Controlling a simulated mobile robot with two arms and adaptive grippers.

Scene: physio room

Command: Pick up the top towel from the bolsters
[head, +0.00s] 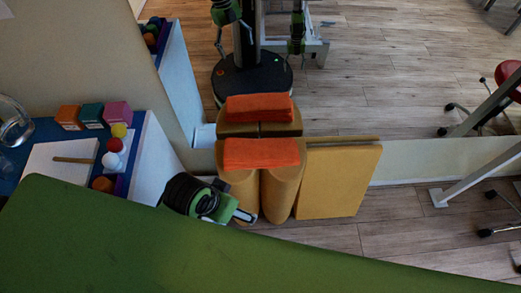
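A folded orange towel (262,153) lies across the tops of the tan bolsters (284,192), which stand upright side by side against the mirror. I cannot tell whether more than one towel is stacked there. A second orange shape behind it appears to be the towel's reflection. My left gripper (241,214) is low, in front of the bolsters and below the towel, apart from the towel. The angle does not show whether its fingers are open. The green surface in front hides part of my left arm. My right gripper is not directly in view.
A green padded surface (200,255) fills the foreground. A yellow board (338,183) leans right of the bolsters. At left, a blue-topped unit (45,130) holds small boxes, balls and a clipboard (62,162).

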